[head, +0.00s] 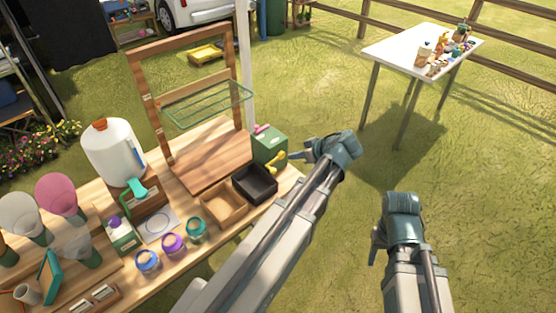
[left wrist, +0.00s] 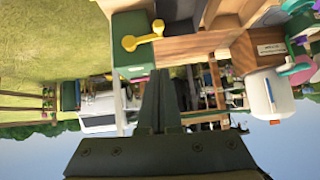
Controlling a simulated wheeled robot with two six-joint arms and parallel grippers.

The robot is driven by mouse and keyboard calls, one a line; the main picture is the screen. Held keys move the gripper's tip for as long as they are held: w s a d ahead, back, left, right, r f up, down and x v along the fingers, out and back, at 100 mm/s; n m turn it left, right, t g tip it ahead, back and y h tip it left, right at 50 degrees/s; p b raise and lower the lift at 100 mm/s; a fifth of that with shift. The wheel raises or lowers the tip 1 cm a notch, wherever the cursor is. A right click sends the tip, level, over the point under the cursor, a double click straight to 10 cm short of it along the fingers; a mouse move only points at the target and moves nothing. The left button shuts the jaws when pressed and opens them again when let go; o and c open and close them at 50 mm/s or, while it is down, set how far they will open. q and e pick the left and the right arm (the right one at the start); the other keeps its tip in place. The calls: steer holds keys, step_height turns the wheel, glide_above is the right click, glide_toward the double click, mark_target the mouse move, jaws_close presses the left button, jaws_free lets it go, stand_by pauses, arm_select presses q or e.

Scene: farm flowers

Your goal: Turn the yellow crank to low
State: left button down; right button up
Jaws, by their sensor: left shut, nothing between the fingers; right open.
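The yellow crank (head: 275,161) sits on the side of a green box (head: 270,142) at the right end of the wooden table. In the left wrist view, which is upside down, the crank (left wrist: 143,37) shows a round hub and an arm with a knob, on the green box (left wrist: 130,62). My left gripper (head: 297,156) is just right of the crank, apart from it, shut and empty; its closed fingers (left wrist: 160,80) also show in the left wrist view. My right gripper (head: 379,236) is open and empty over the grass. The crank's setting marks cannot be read.
A black tray (head: 246,194) and a wooden tray (head: 212,216) stand near the green box. A wooden frame with a green wire rack (head: 208,106) rises behind. A white dispenser (head: 112,150) and jars stand left. Grass to the right is clear up to a white table (head: 400,45).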

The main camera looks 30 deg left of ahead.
arm_select(q)
steer(key=shift+f, duration=0.1)
steer(key=b, duration=0.8)
glide_above(273, 169)
steer(key=d, duration=0.2)
step_height(273, 169, down, 8)
step_height(273, 169, down, 2)
steer(key=b, duration=0.2)
steer(key=shift+s+d+f+b, duration=0.15)
steer(key=shift+f+b, duration=0.1)
steer(key=shift+b, duration=0.1)
steer(key=shift+s+f, duration=0.1)
steer(key=shift+f, duration=0.15)
steer(key=shift+s+f+t+b, duration=0.1)
steer(key=shift+f+t+b, duration=0.05)
steer(key=shift+t+b, duration=0.2)
